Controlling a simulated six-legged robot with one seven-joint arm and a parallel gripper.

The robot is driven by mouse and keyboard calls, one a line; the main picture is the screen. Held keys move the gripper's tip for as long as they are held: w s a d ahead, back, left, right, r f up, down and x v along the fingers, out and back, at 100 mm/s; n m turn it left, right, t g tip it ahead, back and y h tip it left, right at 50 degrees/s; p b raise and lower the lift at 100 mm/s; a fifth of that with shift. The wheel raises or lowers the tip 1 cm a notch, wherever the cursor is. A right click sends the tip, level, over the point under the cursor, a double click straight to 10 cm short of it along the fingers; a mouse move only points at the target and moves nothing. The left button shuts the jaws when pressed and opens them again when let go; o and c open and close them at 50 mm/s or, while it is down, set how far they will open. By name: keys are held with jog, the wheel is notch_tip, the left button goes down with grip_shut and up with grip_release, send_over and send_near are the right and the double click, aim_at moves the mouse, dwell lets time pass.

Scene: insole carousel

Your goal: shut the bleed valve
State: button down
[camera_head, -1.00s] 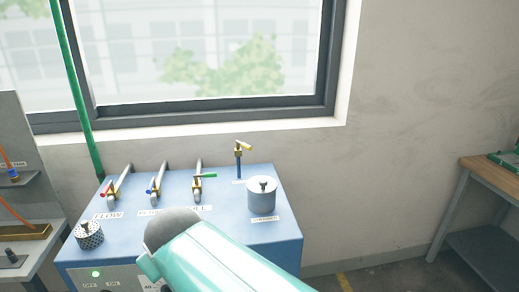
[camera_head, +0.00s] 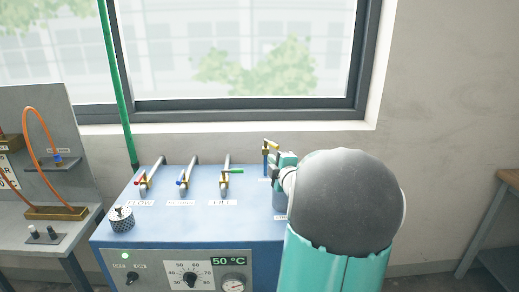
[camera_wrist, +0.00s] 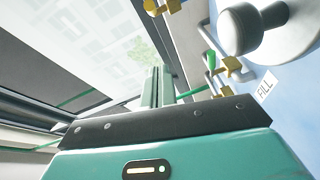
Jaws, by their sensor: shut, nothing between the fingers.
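A brass valve with a yellow lever (camera_head: 271,144) stands on a short blue stem at the back right of the blue cabinet. Its label is too small to read, so I cannot confirm that it is the bleed valve. The lever slants across the top of the stem. My gripper (camera_head: 287,160) is shut and empty, close to the right of this stem; whether it touches cannot be told. My fingers also show in the wrist view (camera_wrist: 160,88), pointing away from the camera. A brass fitting (camera_wrist: 165,6) shows at the top there; which valve it belongs to is unclear.
Red (camera_head: 141,181), blue (camera_head: 183,183) and green-lever (camera_head: 232,171) valves stand left on the cabinet (camera_head: 165,228). The green one is labelled FILL. Window and wall are behind.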

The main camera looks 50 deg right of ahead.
jog(key=shift+d, duration=0.25)
jog(key=w+d+f, duration=0.1)
jog(key=w+d, duration=0.6)
jog(key=d, duration=0.1)
jog(key=shift+w+d, duration=0.15)
jog(key=shift+d, duration=0.1)
jog(key=shift+w+f, duration=0.1)
jog(key=shift+f, duration=0.05)
jog(key=shift+s+d, duration=0.15)
jog(key=shift+s, duration=0.1)
